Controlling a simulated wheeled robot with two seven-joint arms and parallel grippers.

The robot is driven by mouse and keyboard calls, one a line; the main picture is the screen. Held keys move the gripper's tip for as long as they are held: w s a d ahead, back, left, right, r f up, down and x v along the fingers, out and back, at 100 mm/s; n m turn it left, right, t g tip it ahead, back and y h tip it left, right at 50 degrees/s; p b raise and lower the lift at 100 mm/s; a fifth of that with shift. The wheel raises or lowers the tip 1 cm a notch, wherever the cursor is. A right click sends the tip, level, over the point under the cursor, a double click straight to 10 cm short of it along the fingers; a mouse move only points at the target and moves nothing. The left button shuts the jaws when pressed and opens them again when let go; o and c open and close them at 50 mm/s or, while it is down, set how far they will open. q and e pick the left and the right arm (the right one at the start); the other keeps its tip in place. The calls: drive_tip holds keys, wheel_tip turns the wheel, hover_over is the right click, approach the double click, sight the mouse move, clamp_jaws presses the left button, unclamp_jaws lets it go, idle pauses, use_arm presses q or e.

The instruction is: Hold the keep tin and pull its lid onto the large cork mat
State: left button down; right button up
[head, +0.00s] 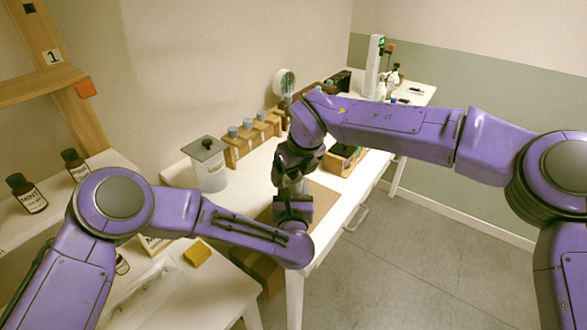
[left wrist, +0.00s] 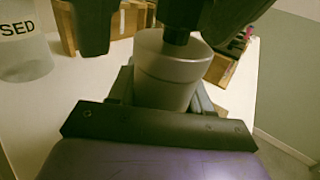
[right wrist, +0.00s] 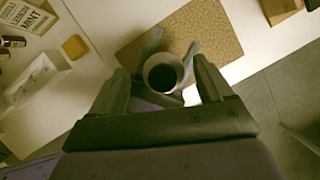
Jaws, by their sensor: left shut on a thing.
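The keep tin is a grey metal cylinder (left wrist: 165,88) with a seam below its lid (left wrist: 155,48). A dark knob (left wrist: 180,25) rises from the lid. My left gripper (left wrist: 166,92) is shut on the tin's body, which stands upright. My right gripper (right wrist: 164,72) is above the tin; its fingers are apart, one on each side of the knob (right wrist: 164,78), with a gap. In the head view the arms hide most of the tin. A brown cork mat (right wrist: 215,35) lies on the white table beside the tin.
A clear jar with a grey lid (head: 210,170) and a wooden rack of bottles (head: 245,140) stand behind on the table (head: 330,183). A yellow block (head: 197,254) lies at the near left. A crate (head: 342,160) is at the far right.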

drive_tip(key=c, duration=1.1)
drive_tip(key=shift+r, duration=0.2)
drive_tip(key=shift+r, duration=0.95)
wheel_tip(320, 180, up, 4)
drive_tip(key=shift+r, duration=0.1)
use_arm(q)
drive_tip(key=shift+c, duration=2)
unclamp_jaws()
drive_tip(key=shift+s, duration=0.1)
